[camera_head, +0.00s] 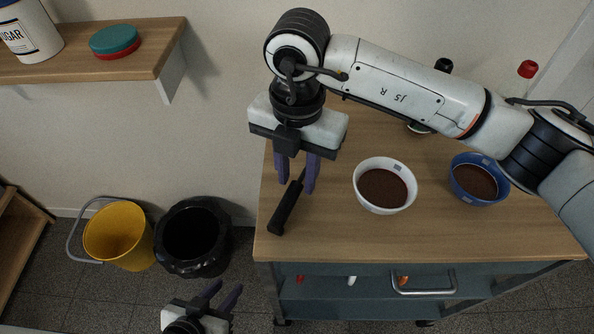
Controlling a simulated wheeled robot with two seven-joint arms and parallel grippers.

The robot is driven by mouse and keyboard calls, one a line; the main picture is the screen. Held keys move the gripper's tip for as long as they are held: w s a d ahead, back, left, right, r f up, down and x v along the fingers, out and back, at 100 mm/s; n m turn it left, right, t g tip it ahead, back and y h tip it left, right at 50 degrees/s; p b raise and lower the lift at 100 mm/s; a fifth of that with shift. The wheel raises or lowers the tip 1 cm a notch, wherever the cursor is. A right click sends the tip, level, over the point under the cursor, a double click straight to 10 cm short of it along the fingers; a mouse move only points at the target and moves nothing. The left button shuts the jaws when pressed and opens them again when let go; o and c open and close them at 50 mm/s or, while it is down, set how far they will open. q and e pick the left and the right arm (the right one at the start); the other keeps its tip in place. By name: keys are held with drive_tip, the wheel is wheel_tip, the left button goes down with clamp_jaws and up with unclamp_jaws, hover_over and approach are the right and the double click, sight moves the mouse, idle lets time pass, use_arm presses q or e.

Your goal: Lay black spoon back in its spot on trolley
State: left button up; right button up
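The black spoon (286,209) has its thick handle over the left part of the trolley top (330,235), pointing toward the front left edge. Its thin neck runs up between the fingers of my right gripper (297,186), and its far end is hidden. The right gripper points down with its purple fingers apart, with a visible gap beside the neck. I cannot tell whether the spoon touches the trolley top. My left gripper (222,292) is at the bottom edge, in front of the trolley, with its fingers apart and nothing between them.
A white bowl (360,198) and a blue bowl (480,197), both with brown contents, stand on the trolley. Red- and black-capped containers are behind my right arm. A yellow bucket (115,240) and black bin (194,240) stand left. A wall shelf (150,62) is upper left.

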sight(297, 182)
drive_tip(key=shift+o, duration=0.5)
drive_tip(key=shift+r, duration=0.1)
drive_tip(key=shift+r+p, duration=0.25)
drive_tip(key=shift+p, duration=0.05)
wheel_tip(297, 182, up, 12)
drive_tip(key=b, duration=0.1)
drive_tip(key=shift+f, duration=0.15)
